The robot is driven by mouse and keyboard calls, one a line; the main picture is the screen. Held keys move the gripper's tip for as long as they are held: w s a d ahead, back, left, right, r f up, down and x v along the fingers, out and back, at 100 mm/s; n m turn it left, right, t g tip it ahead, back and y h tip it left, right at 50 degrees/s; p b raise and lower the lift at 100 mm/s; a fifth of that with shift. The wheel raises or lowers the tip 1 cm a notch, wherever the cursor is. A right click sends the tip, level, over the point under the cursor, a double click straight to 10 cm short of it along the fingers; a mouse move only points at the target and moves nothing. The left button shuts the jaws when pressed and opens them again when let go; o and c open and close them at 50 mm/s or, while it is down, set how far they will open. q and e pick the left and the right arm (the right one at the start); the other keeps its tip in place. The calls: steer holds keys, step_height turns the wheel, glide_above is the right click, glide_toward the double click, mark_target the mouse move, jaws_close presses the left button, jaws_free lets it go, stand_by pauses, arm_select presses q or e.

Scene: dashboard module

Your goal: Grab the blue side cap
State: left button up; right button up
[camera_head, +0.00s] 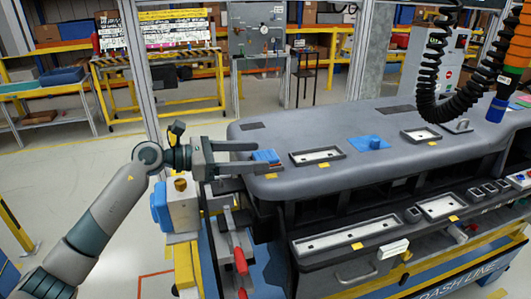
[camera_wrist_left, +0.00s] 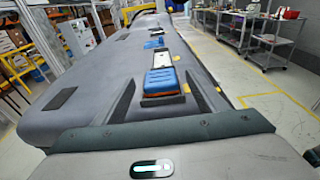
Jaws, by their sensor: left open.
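The blue side cap (camera_head: 265,156) sits at the left end of the top of the grey dashboard (camera_head: 300,122). In the left wrist view the cap (camera_wrist_left: 161,81) is a ribbed blue block with an orange lower edge, centred ahead. My left gripper (camera_head: 256,157) is open, its fingers pointing right, one on the far side and one on the near side of the cap. In the left wrist view its dark fingers (camera_wrist_left: 160,95) lie left and right of the cap. I cannot tell whether they touch it. My right gripper is not in view.
A recessed silver plate (camera_head: 318,156) lies just right of the cap, with another blue part (camera_head: 374,142) beyond it. Red-handled clamps (camera_head: 240,261) stand below the gripper at the dashboard's left end. A black coiled cable (camera_head: 430,85) hangs above the right side.

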arm_select(q)
steer(key=shift+x, duration=1.05)
steer(key=shift+a, duration=0.1)
steer(key=c, duration=1.1)
